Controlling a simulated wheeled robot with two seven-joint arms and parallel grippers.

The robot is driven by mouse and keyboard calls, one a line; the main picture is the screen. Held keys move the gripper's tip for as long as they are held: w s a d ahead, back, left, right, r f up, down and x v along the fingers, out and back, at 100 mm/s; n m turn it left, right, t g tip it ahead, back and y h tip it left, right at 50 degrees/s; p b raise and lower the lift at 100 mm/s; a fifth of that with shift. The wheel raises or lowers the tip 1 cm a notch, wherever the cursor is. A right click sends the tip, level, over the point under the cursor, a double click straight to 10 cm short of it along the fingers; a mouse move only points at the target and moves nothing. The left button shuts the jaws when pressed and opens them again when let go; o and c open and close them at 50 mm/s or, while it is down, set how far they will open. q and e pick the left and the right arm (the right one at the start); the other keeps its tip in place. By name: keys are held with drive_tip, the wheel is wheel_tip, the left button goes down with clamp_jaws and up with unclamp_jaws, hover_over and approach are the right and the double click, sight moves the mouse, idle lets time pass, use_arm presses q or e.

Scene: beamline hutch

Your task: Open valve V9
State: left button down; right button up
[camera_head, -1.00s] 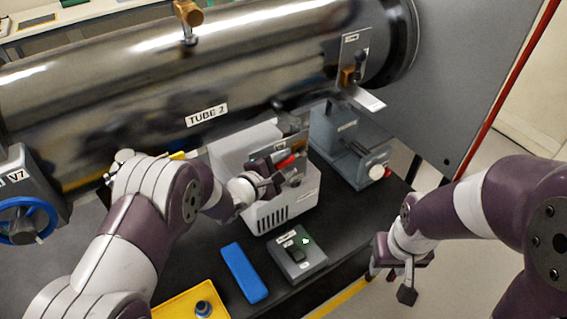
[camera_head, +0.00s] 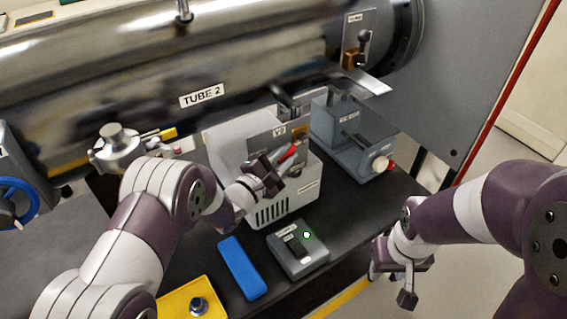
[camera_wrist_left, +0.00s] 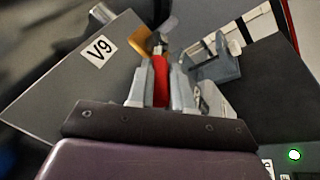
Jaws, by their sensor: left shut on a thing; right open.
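Valve V9 is on a grey panel marked V9 (camera_head: 279,131), with a brass-coloured body (camera_head: 299,132) and a red lever handle (camera_head: 288,153). My left gripper (camera_head: 272,172) is at the handle's lower-left end. In the left wrist view the red handle (camera_wrist_left: 160,82) lies between my two grey fingers, which are shut on it. The V9 label (camera_wrist_left: 98,51) and the brass body (camera_wrist_left: 142,46) show beyond. The gripped end of the handle is partly hidden by the fingers. My right gripper (camera_head: 400,285) is open and empty at the lower right, away from the valve.
The large steel pipe TUBE 2 (camera_head: 150,95) runs behind the valve. A white pump housing (camera_head: 275,210) stands below the panel, with a grey device (camera_head: 350,145) to its right. A switch box (camera_head: 297,250), blue block (camera_head: 242,267) and yellow tray (camera_head: 172,305) lie in front.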

use_arm(q)
drive_tip(key=f+t+b, duration=0.1)
drive_tip(key=b, duration=0.1)
drive_tip(key=f+n+t+h+b, duration=0.1)
drive_tip(key=b, duration=0.1)
drive_tip(key=shift+w+d+b, duration=0.15)
drive_tip(key=shift+d+b, duration=0.1)
drive_tip(key=shift+b, duration=0.1)
drive_tip(key=shift+w+d+t+h+b, duration=0.15)
drive_tip(key=shift+t+h+b, duration=0.25)
drive_tip(key=shift+b, duration=0.5)
drive_tip(key=shift+r, duration=0.1)
drive_tip(key=c, duration=1)
unclamp_jaws()
drive_tip(key=shift+c, duration=0.2)
